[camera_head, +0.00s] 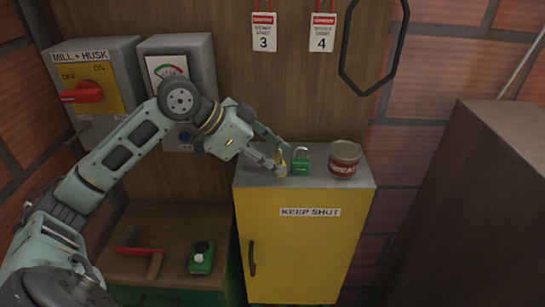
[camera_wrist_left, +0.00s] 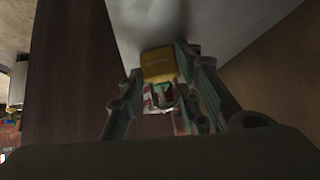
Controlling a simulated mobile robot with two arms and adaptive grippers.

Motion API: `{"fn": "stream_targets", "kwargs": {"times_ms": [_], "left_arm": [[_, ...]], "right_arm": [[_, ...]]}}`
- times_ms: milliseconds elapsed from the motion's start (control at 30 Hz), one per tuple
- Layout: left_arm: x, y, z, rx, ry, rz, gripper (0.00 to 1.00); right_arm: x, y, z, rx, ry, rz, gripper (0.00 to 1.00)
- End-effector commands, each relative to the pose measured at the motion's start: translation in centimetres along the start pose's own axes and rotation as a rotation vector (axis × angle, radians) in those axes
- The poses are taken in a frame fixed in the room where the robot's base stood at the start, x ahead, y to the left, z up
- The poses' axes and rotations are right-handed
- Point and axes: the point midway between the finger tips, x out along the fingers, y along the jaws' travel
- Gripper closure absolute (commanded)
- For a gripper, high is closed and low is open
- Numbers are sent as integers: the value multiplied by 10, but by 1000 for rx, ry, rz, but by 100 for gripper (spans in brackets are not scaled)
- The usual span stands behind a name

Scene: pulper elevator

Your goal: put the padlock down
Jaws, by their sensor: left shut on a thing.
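A yellow padlock (camera_head: 281,171) is between the fingers of my left gripper (camera_head: 281,158), at the top of the yellow cabinet (camera_head: 297,255). The gripper is shut on it. In the left wrist view the padlock's yellow body (camera_wrist_left: 158,64) shows past the fingertips (camera_wrist_left: 162,88), with its shackle between the fingers. I cannot tell whether the padlock touches the grey cabinet top. A green padlock (camera_head: 300,168) stands upright on the cabinet top, just right of the yellow one. My right gripper is not in view.
A can labelled GREASE (camera_head: 344,161) stands on the cabinet top at the right. Two danger tags (camera_head: 264,34) (camera_head: 321,34) and a black hexagonal hasp or ring (camera_head: 345,50) hang behind. A lower bench (camera_head: 175,222) holds a red-handled tool (camera_head: 140,251) and a green device (camera_head: 201,258).

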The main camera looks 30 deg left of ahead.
Motion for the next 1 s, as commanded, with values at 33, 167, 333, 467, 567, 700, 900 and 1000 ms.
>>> {"fn": "stream_targets", "kwargs": {"times_ms": [33, 167, 333, 467, 567, 700, 900, 1000], "left_arm": [[1, 0, 1, 0, 0, 0, 67], [0, 0, 1, 0, -1, 0, 55], [0, 0, 1, 0, -1, 0, 49], [0, 0, 1, 0, -1, 0, 49], [-2, 0, -1, 1, 0, -1, 49], [-13, -2, 0, 0, -1, -4, 49], [-54, -1, 1, 0, -1, -5, 49], [-76, -1, 1, 0, -1, -4, 49]], "right_arm": [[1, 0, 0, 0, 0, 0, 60], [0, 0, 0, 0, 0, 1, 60], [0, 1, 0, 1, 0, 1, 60], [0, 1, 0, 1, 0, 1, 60], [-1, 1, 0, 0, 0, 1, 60], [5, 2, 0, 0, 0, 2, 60], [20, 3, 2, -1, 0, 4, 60], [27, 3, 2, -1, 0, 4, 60]]}}
